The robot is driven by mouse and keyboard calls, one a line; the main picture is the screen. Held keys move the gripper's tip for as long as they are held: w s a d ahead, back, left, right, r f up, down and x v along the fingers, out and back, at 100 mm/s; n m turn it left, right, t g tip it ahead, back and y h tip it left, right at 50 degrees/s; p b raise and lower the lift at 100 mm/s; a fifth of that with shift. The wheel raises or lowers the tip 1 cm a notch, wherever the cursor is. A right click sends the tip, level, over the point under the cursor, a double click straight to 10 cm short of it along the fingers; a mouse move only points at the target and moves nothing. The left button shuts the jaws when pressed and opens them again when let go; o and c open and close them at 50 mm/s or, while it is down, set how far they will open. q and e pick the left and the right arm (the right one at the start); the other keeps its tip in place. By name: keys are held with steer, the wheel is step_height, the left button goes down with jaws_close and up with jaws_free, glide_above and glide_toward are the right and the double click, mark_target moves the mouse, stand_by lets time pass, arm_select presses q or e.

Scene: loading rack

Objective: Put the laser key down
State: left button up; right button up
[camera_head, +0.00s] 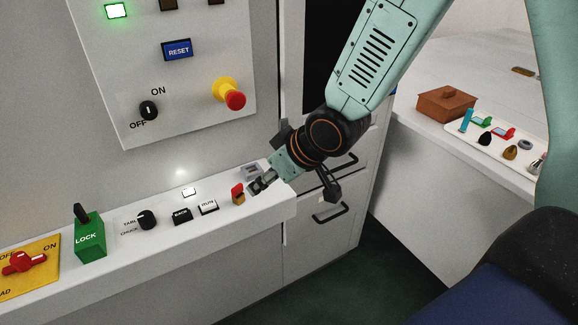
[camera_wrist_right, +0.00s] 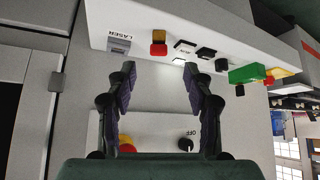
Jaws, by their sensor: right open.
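My right gripper (camera_head: 290,168) is over the right end of the console ledge. In the wrist view the right gripper (camera_wrist_right: 159,80) has its fingers spread wide with nothing between them. A small red and yellow piece (camera_head: 238,194) stands on the ledge beside the gripper and also shows in the wrist view (camera_wrist_right: 158,43). Beside it is the grey plate marked LASER (camera_wrist_right: 118,44), which also shows in the head view (camera_head: 252,171). No key is visible in this plate. I cannot tell for sure which piece is the laser key. My left gripper is out of view.
The ledge carries black and white buttons (camera_head: 181,216), a dark knob (camera_head: 147,220) and a green LOCK block (camera_head: 89,238). A red emergency stop (camera_head: 235,99) sticks out of the wall panel. At right, a counter holds a brown box (camera_head: 446,104) and a white tray (camera_head: 457,130) with several small items.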

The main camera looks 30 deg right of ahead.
steer(key=shift+s, duration=0.15)
steer(key=s+f+m+g+h, duration=0.1)
steer(key=s+f+m+g, duration=0.25)
steer(key=s+f, duration=1.15)
steer(key=s+d+f+m+g+h, duration=0.1)
steer(key=s+f+g, duration=0.1)
steer(key=s+f, duration=0.3)
steer(key=s+d+f+m+g+h, duration=0.1)
steer(key=s+f, duration=0.4)
steer(key=s, duration=0.5)
steer(key=shift+d+g, duration=0.3)
steer(key=shift+g, duration=0.05)
step_height(320, 180, down, 11)
steer(key=b, duration=1.1)
steer(key=shift+f, duration=0.15)
